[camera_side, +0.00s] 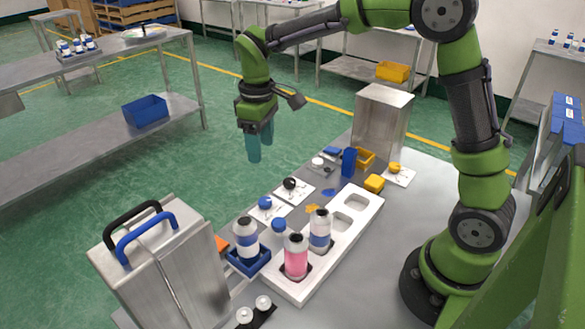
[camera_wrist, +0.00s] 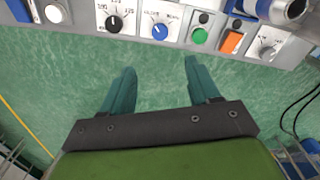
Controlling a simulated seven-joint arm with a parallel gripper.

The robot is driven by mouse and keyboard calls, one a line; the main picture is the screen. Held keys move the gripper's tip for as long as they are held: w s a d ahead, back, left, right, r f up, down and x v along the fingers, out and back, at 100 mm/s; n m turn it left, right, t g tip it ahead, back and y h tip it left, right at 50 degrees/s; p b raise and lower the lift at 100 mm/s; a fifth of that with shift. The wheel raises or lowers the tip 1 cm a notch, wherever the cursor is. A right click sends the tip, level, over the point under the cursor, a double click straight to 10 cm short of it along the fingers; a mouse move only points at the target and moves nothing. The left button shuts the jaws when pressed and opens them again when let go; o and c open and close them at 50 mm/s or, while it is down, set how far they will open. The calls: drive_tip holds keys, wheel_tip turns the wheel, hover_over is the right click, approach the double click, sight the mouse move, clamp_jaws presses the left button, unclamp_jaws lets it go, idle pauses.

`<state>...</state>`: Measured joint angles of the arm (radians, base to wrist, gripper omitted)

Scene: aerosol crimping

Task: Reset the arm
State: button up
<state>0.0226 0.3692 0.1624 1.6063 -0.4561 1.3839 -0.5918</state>
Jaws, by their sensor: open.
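My gripper (camera_side: 260,148) hangs in the air over the green floor, beyond the far-left edge of the work table (camera_side: 415,215). Its two teal fingers point down and are apart, with nothing between them. In the wrist view, the gripper (camera_wrist: 160,68) shows the same open gap over bare floor. The row of control panels lies ahead, with a black knob (camera_wrist: 114,24), a blue knob (camera_wrist: 160,31), a green button (camera_wrist: 199,36) and an orange switch (camera_wrist: 232,42). The fingers touch none of them.
A white tray (camera_side: 333,258) holds a pink bottle (camera_side: 296,258) and a blue-banded bottle (camera_side: 320,232). Another bottle (camera_side: 246,232) stands in a blue holder. Metal boxes stand front left (camera_side: 165,260) and at the back (camera_side: 380,125). Space around my gripper is clear.

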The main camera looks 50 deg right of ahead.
drive_tip(key=shift+r, duration=0.8)
drive_tip(key=s+r+m+t+y, duration=0.1)
drive_tip(key=s+r+m+t, duration=0.2)
drive_tip(key=s, duration=0.6)
drive_tip(key=s+d+r+m+t+y, duration=0.1)
drive_tip(key=s+r+m+t, duration=0.2)
drive_tip(key=s, duration=0.7)
drive_tip(key=shift+s+m+t, duration=0.25)
drive_tip(key=shift+m+t, duration=0.35)
drive_tip(key=shift+m, duration=0.4)
